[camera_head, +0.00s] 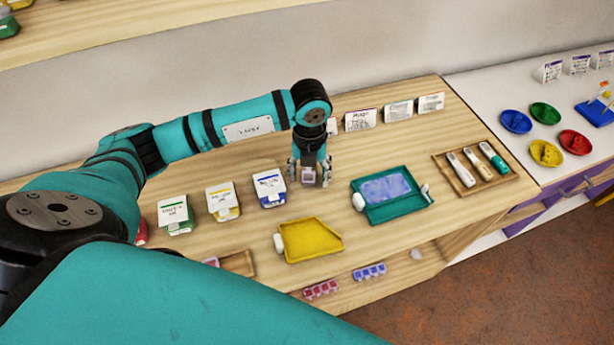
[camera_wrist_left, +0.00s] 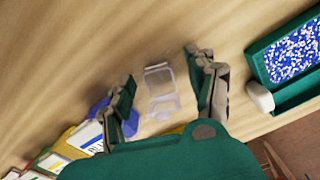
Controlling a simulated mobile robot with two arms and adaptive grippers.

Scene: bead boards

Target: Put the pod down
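The pod (camera_wrist_left: 159,80) is a small, clear box on the wooden counter, showing as two joined translucent parts in the left wrist view. In the head view the pod (camera_head: 308,175) sits under my left gripper, pale and small. My left gripper (camera_head: 308,172) points down with its fingers spread on either side of the pod. In the left wrist view the left gripper (camera_wrist_left: 166,90) shows a gap between each finger and the pod. The pod seems to rest on the counter. My right gripper is not in view.
Blue (camera_head: 268,188), yellow (camera_head: 223,202) and green (camera_head: 174,214) labelled boxes stand left of the gripper. A yellow tray (camera_head: 311,240) lies in front, and a teal tray (camera_head: 408,208) of beads lies to the right. Cards (camera_head: 361,120) stand behind. Bare counter lies between the gripper and the teal tray.

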